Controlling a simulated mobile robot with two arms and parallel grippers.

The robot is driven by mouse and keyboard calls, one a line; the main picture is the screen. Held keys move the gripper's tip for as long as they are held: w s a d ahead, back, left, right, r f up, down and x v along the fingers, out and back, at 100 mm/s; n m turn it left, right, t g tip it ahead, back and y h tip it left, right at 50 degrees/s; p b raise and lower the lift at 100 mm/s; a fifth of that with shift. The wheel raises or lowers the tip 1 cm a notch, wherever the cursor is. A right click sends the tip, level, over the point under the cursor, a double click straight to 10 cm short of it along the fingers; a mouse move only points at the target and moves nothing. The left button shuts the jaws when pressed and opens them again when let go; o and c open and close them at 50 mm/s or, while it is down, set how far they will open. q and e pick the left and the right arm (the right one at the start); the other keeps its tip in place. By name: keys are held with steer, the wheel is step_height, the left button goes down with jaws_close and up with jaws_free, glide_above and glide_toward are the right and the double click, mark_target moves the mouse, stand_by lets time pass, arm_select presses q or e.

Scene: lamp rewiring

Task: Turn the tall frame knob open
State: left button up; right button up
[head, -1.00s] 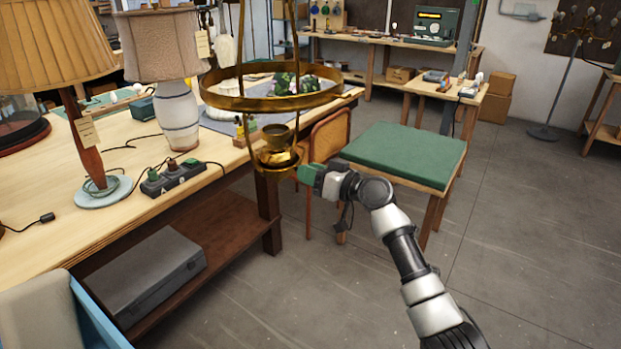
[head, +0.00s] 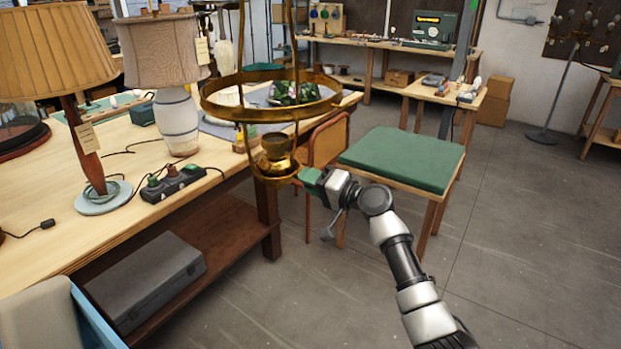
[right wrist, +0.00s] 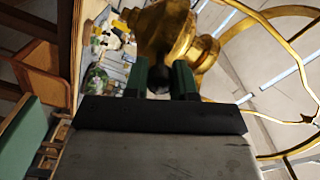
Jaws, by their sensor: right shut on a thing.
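The tall brass frame (head: 265,115) hangs in the middle of the head view, with a wide ring on thin rods. Below the ring sits a small brass burner cup (head: 275,152), tilted a little. My right gripper (head: 303,176) reaches it from the right with green fingers. In the right wrist view the fingers (right wrist: 159,74) are shut on a small dark knob (right wrist: 158,84) just in front of the brass body (right wrist: 165,30). The knob is mostly hidden by the fingers, so its angle cannot be told. My left gripper is not in view.
A wooden workbench (head: 60,235) with two shaded lamps and a dark socket strip (head: 173,182) stands left of the frame. A chair (head: 328,138) and a green-topped table (head: 405,158) stand close behind my right arm.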

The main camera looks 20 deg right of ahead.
steer(key=shift+m, duration=0.7)
steer(key=o, duration=0.9)
steer(key=shift+b+v, duration=1.25)
steer(key=shift+v, duration=4.2)
